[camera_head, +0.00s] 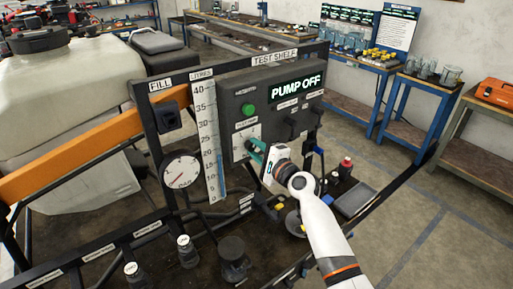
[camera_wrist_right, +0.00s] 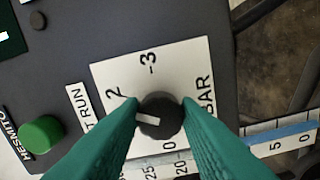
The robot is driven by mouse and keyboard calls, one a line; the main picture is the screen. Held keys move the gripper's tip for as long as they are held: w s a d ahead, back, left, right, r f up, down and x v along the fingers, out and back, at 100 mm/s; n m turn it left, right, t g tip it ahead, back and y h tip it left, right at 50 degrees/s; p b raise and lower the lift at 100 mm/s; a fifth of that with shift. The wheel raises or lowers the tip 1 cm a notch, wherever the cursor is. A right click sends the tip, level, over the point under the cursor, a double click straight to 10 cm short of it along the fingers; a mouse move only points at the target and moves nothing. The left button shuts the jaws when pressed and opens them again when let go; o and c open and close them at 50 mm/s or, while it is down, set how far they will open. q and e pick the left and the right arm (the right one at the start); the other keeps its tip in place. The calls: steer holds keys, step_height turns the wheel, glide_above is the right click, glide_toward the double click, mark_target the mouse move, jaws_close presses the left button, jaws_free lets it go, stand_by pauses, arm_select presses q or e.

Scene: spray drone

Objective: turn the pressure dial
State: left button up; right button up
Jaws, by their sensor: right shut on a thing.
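The pressure dial (camera_wrist_right: 160,118) is a round dark knob with a white pointer mark, on a white plate (camera_wrist_right: 140,65) marked BAR. In the right wrist view its mark points left, below the 2. My right gripper (camera_wrist_right: 160,112) has its green fingers closed on both sides of the knob. In the head view the right gripper (camera_head: 256,152) reaches the lower left of the grey control box (camera_head: 236,90) and hides the dial. The left gripper is not in view.
A green button (camera_head: 248,109) and a PUMP OFF display (camera_head: 297,86) are on the box. A scaled tube (camera_head: 206,140) and a round gauge (camera_head: 182,171) stand left. A large white tank (camera_head: 70,85) is at left.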

stand_by(0.3)
steer(key=o, duration=1)
steer(key=v, duration=1.2)
steer(key=shift+b, duration=0.35)
steer(key=shift+f, duration=0.15)
